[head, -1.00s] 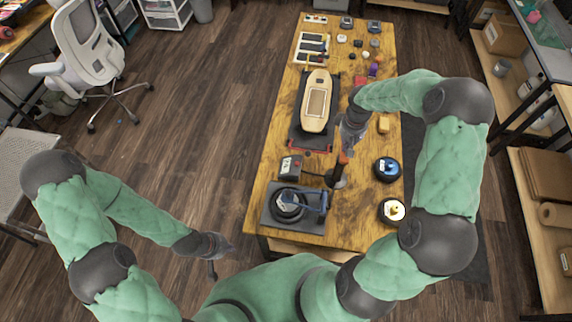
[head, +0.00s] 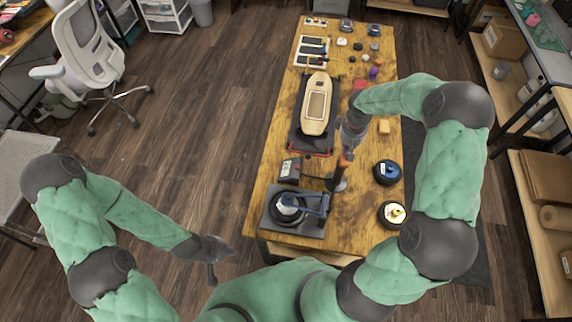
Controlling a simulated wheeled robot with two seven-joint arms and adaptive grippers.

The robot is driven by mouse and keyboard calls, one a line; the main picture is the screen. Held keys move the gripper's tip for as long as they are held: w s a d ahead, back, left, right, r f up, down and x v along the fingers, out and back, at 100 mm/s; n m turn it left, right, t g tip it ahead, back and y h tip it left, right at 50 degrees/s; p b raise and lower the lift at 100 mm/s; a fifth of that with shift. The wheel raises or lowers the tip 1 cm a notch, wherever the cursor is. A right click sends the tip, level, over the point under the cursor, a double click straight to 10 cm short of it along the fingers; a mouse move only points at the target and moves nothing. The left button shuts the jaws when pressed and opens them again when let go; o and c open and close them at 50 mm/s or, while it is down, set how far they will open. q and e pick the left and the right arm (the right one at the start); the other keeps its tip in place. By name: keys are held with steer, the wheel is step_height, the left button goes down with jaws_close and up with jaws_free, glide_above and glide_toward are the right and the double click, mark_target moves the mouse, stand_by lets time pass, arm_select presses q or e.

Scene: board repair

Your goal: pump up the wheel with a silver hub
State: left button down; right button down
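A black wheel with a silver hub (head: 287,207) lies flat on a grey fixture plate (head: 293,230) at the table's near left corner. A dark blue arm of the fixture (head: 318,205) reaches over its right side. A dark pump unit with a small display (head: 290,169) stands just behind, with a dark cable or hose running right from it. My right gripper (head: 348,149) points down over the table, around the top of an orange and black tool (head: 342,170), and appears closed on it. My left gripper (head: 223,249) hangs left of the table, away from the wheel; its fingers are too small to read.
A wheel with a blue hub (head: 387,172) and a wheel with a white and yellow hub (head: 393,214) lie along the right edge. A wooden skateboard deck (head: 317,105) rests on a dark stand behind. A yellow block (head: 384,127) and small parts lie farther back.

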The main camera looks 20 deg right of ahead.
steer(key=shift+r+p, duration=1.55)
steer(key=shift+r, duration=1.1)
steer(key=shift+f, duration=0.1)
steer(key=shift+f+b, duration=3)
steer(key=shift+f, duration=1)
steer(key=shift+r+p, duration=2.55)
steer(key=shift+r, duration=1.5)
steer(key=shift+f, duration=0.15)
steer(key=shift+f+b, duration=3)
steer(key=shift+f, duration=1)
steer(key=shift+r+p, duration=2.7)
steer(key=shift+r, duration=1.4)
